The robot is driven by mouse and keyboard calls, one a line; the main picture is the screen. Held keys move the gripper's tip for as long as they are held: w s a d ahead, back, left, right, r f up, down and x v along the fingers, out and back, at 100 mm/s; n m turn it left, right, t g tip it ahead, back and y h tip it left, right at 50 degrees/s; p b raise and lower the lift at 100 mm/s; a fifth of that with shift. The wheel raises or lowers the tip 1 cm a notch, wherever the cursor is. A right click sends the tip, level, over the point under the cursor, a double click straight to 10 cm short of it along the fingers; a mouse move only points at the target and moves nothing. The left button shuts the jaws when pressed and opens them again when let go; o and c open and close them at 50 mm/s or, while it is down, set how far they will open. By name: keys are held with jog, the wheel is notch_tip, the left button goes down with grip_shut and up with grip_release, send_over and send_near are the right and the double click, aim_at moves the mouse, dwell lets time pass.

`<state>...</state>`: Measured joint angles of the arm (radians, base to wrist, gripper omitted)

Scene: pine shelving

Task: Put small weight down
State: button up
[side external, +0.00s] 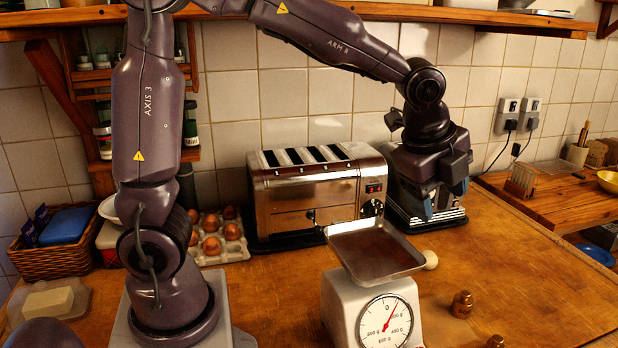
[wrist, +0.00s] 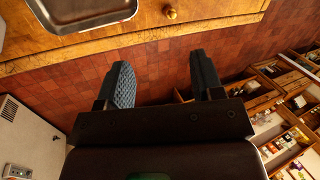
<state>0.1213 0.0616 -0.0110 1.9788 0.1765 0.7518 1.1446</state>
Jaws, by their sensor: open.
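A brass weight (side external: 462,304) stands on the wooden worktop to the right of the kitchen scale (side external: 345,305). A second brass weight (side external: 495,341) is cut by the bottom edge of the side view; I cannot tell which is smaller. The scale's metal pan (side external: 375,250) is empty, and its red needle points near the 0. One brass weight (wrist: 170,13) and part of the pan (wrist: 60,22) show at the top of the wrist view. My gripper (side external: 442,198) is open and empty, above the worktop behind and right of the scale, apart from the weights. Its spread fingers show in the wrist view (wrist: 160,60).
A steel toaster (side external: 310,190) stands behind the scale. Another metal appliance (side external: 400,205) stands close behind my gripper. A carton of eggs (side external: 212,240) is at the left. A pale round thing (side external: 430,260) lies beside the pan. The worktop's right side (side external: 540,270) is largely clear.

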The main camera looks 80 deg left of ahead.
jog(key=s+a+r+n, duration=0.1)
jog(key=s+n, duration=0.7)
jog(key=s, duration=0.1)
jog(key=s+a+r+n+t, duration=0.1)
jog(key=s+a+r+n, duration=0.1)
jog(key=s+n, duration=0.5)
jog(key=s, duration=0.2)
jog(key=shift+s+r+n+h, duration=0.15)
jog(key=shift+s+n+h, duration=0.25)
